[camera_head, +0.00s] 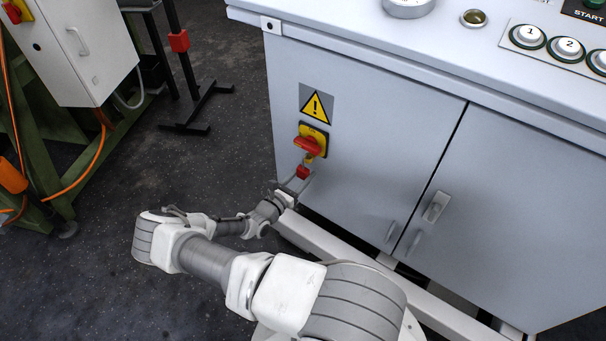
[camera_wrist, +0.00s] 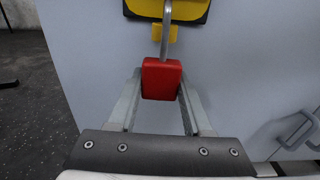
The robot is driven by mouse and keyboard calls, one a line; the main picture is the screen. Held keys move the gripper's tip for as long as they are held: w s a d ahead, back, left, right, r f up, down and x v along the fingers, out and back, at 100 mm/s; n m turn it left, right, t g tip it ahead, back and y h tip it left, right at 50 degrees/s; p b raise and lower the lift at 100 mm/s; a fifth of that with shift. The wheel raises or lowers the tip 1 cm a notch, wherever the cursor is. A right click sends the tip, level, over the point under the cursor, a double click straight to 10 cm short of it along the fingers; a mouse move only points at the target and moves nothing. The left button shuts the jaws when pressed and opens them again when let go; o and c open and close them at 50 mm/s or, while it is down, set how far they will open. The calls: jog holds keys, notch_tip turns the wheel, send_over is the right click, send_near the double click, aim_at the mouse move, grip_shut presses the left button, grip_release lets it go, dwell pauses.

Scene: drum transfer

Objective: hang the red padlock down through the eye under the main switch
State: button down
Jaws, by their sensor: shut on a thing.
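The red padlock (camera_wrist: 161,79) is upright between the fingers of my gripper (camera_wrist: 162,84), which is shut on its body. Its grey shackle (camera_wrist: 166,28) points up and crosses in front of the small yellow eye tab (camera_wrist: 172,33) under the main switch. I cannot tell whether the shackle passes through the eye; the hole is hidden. In the head view the padlock (camera_head: 303,172) is just below the main switch (camera_head: 308,146), which has a red handle on a yellow plate. My gripper (camera_head: 296,183) reaches it from below.
The switch sits on the grey cabinet door (camera_head: 370,120), under a yellow warning sign (camera_head: 316,106). Door handles (camera_head: 436,207) are to the right. A pale base rail (camera_head: 330,243) runs along the bottom. The dark floor to the left is open, with a black stand (camera_head: 195,105) farther back.

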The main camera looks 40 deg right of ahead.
jog(key=shift+f+b, duration=0.45)
jog(key=shift+f, duration=0.2)
jog(key=shift+c, duration=1.2)
grip_release()
jog(key=shift+a, duration=0.1)
jog(key=p+v, duration=0.3)
jog(key=v, duration=1.4)
jog(key=shift+p, duration=0.3)
jog(key=shift+s+a, duration=0.1)
